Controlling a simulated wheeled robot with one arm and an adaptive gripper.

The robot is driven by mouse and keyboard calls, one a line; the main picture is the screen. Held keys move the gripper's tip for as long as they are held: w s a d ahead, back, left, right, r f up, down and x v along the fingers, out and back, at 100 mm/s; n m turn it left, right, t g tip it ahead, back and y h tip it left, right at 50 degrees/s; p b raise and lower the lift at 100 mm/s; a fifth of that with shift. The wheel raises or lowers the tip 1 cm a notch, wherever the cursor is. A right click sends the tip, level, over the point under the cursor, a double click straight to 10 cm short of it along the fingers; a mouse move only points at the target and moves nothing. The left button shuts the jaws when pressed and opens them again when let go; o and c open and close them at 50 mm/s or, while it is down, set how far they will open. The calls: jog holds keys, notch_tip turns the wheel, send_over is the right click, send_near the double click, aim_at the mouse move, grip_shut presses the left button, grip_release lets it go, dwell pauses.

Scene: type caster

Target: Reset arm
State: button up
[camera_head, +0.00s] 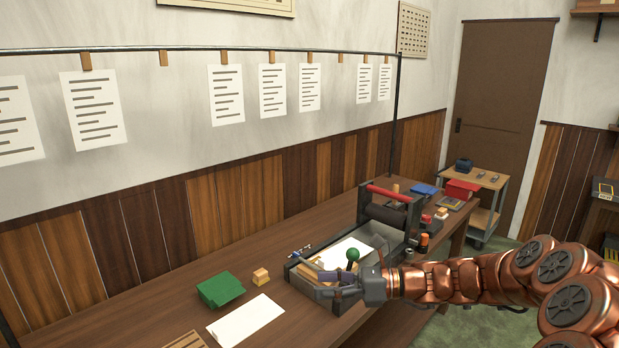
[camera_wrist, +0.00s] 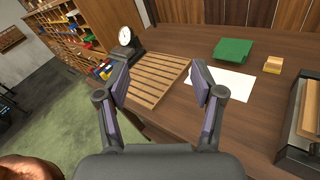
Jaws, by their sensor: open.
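My gripper (camera_head: 338,290) is at the end of my copper-coloured arm, in front of the printing press (camera_head: 398,225) in the head view. It also shows in the wrist view (camera_wrist: 160,85), with its two fingers spread apart and nothing between them. The fingers are over the front edge of the wooden table (camera_wrist: 215,120). Part of the press bed shows at the right edge of the wrist view (camera_wrist: 290,155). In the head view my gripper covers part of the press's near side.
On the table are a green block (camera_head: 220,289), a white sheet (camera_head: 246,320), a small wooden block (camera_head: 261,276), a slatted wooden rack (camera_wrist: 155,80) and a dial scale (camera_wrist: 126,42). A cart (camera_head: 486,182) stands near the door. Green floor (camera_wrist: 70,125) lies open in front of the table.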

jog(key=s+a+f+n+g+h, duration=0.1)
jog(key=s+n+g+h, duration=0.25)
jog(key=s+n, duration=0.55)
jog(key=s+a+f+n+g+h, duration=0.15)
jog(key=s+n+h, duration=0.25)
jog(key=s, duration=0.9)
jog(key=s+d+f+n+t+h, duration=0.1)
jog(key=s+d+f+n+h, duration=0.2)
jog(key=s+d+n+h, duration=0.6)
jog(key=s+d, duration=0.5)
jog(key=d, duration=0.3)
jog(key=shift+s+f, duration=0.2)
jog(key=shift+s, duration=0.15)
